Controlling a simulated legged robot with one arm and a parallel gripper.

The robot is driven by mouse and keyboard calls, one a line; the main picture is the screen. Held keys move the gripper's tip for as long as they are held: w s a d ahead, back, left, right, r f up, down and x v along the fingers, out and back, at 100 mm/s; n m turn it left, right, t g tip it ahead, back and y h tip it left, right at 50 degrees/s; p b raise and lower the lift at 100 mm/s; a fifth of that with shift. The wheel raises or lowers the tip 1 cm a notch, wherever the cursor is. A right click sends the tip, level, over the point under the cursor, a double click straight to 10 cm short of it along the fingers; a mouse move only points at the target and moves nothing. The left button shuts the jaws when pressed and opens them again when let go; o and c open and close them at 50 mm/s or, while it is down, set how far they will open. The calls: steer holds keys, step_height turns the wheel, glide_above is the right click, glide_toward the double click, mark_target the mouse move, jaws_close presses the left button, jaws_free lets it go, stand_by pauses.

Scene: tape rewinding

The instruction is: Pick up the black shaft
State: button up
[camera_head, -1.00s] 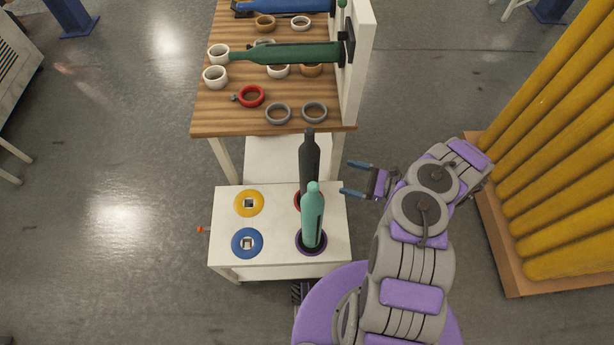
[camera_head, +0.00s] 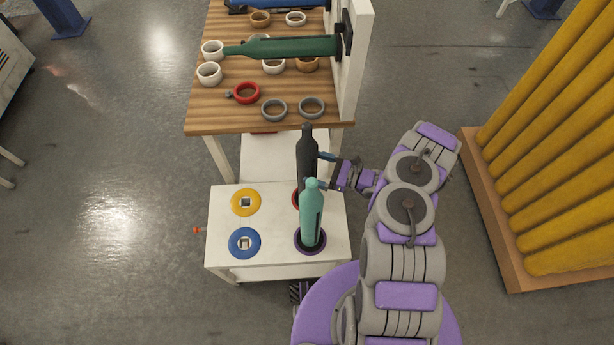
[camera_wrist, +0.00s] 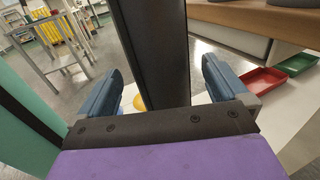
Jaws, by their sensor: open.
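The black shaft (camera_head: 307,155) stands upright on the white cart, in a red ring partly hidden behind the teal shaft. In the wrist view the black shaft (camera_wrist: 155,50) rises between my two blue fingers, with a gap on each side. My gripper (camera_head: 321,170) is open and reaches the black shaft from the right. It also shows in the wrist view (camera_wrist: 165,92). The fingers appear around the shaft and not closed on it.
A teal shaft (camera_head: 312,215) stands in front of the black shaft, close to my gripper. The white cart (camera_head: 275,262) also holds a yellow disc (camera_head: 245,202) and a blue disc (camera_head: 244,243). A wooden table (camera_head: 215,122) with rings and a green shaft (camera_head: 290,47) stands behind.

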mark_target(301, 164)
steer(key=b+x, duration=0.1)
steer(key=x, duration=0.4)
steer(key=shift+a+b, duration=0.2)
steer(key=shift+b, duration=0.15)
steer(key=shift+c, duration=0.3)
steer(key=shift+w+d, duration=0.1)
jaws_close()
